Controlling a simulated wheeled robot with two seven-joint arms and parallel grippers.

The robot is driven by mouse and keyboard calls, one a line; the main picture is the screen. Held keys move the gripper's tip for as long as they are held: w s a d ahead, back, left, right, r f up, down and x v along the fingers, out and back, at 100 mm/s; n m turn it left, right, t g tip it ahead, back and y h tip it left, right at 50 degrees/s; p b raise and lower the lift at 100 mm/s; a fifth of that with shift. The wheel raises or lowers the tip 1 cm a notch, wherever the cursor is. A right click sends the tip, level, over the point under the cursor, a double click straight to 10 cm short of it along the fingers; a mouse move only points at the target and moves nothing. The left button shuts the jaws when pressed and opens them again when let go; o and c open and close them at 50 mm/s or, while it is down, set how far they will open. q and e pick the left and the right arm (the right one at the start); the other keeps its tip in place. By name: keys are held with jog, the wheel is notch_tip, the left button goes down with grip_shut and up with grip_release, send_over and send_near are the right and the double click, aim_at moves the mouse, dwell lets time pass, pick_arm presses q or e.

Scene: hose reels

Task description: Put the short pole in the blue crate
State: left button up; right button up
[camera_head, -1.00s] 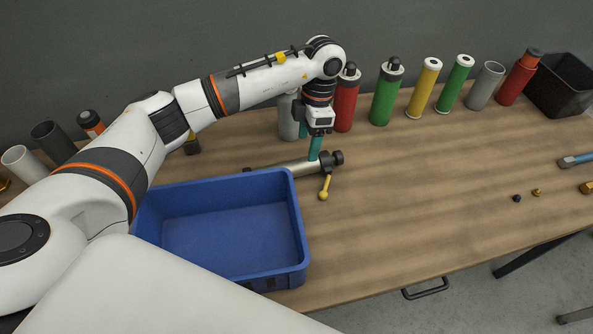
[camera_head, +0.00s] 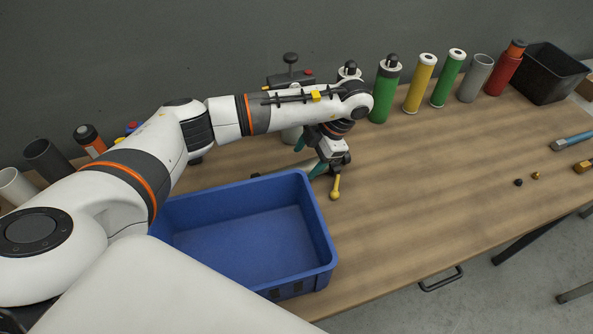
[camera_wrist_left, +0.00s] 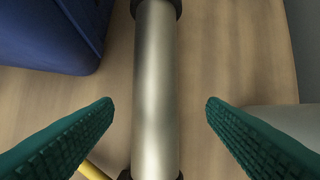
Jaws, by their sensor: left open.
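The short pole (camera_wrist_left: 157,70) is a silver metal tube with black ends, lying on the table. In the left wrist view it runs up the middle between the two teal fingers of my left gripper (camera_wrist_left: 160,103). The gripper is open, with a gap on both sides of the tube. In the head view my left gripper (camera_head: 309,157) is low behind the blue crate (camera_head: 327,240), and it and the arm hide most of the pole. The crate looks empty; its blue wall also shows in the left wrist view (camera_wrist_left: 60,35). My right gripper is not in view.
A yellow-handled lever (camera_head: 335,187) lies close by the gripper. Green (camera_head: 385,92), yellow (camera_head: 420,85) and other cylinders stand along the back. A black bin (camera_head: 548,75) is at the far right. The table right of the crate is mostly clear.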

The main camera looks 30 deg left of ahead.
aim_at(301, 166)
pick_arm(q)
jog(key=x, duration=0.2)
jog(key=p+x, duration=0.1)
jog(key=shift+s+a+f, duration=0.15)
jog(key=shift+s+f, duration=0.1)
jog(key=shift+s, duration=0.25)
jog(key=shift+a+f, duration=0.15)
jog(key=shift+f, duration=0.2)
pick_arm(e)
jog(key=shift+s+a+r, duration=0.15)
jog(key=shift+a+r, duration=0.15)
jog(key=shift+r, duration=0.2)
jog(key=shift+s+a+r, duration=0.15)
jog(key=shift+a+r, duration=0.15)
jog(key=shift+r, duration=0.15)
pick_arm(q)
jog(key=shift+c, duration=0.4)
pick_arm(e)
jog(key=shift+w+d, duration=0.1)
pick_arm(q)
jog(key=shift+c, duration=1.4)
jog(key=shift+r, duration=0.1)
jog(key=c, duration=1.1)
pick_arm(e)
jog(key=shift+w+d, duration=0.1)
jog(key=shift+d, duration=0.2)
